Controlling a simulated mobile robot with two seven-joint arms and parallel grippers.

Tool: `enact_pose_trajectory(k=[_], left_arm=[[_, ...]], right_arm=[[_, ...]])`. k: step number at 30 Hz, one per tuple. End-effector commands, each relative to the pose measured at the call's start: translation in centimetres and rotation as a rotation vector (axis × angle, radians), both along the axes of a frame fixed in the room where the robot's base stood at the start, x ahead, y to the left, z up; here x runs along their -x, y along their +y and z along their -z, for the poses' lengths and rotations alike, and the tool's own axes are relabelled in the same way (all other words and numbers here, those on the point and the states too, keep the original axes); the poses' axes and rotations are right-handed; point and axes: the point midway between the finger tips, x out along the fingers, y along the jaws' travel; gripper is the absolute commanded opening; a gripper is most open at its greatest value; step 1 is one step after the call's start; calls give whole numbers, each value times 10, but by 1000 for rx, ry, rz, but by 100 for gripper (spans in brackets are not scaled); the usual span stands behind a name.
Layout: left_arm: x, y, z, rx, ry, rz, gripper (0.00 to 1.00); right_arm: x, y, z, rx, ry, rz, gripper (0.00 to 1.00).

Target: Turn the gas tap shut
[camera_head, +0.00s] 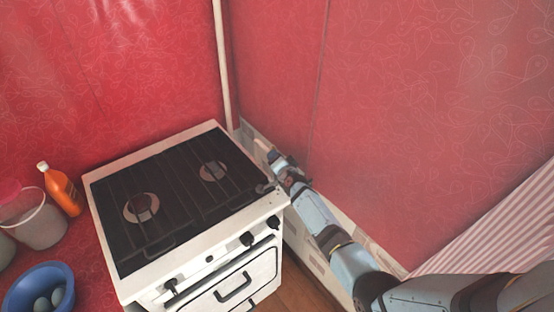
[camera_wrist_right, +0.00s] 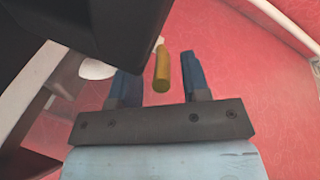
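The yellow handle of the gas tap (camera_wrist_right: 161,73) shows in the right wrist view, pointing away from the gripper with a pale tip at its far end. My right gripper (camera_head: 274,157) reaches down between the stove and the right wall in the head view. In the wrist view its two blue fingers are apart, one on each side of the yellow handle, with a gap visible on both sides. The tap cannot be made out in the head view, where the gripper and stove corner are. My left gripper is in neither view.
The white stove (camera_head: 190,134) with dark grates stands close left of my right arm. A pale vertical pipe (camera_head: 222,60) runs up the corner. An orange bottle (camera_head: 60,189), a bucket (camera_head: 37,229) and a blue bowl (camera_head: 63,274) stand at the left.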

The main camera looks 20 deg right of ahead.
Motion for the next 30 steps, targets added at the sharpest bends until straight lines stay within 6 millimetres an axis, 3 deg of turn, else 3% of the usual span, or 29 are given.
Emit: enact_pose_trajectory(k=[7, 11, 21, 30], left_arm=[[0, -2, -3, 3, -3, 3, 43], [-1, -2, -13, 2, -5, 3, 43], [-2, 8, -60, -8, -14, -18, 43], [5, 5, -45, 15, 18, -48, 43]], right_arm=[[0, 1, -1, 0, 0, -1, 42], [10, 1, -5, 0, 1, -2, 42], [81, -1, -24, 1, 2, -1, 42], [128, -1, -28, -1, -1, 0, 42]])
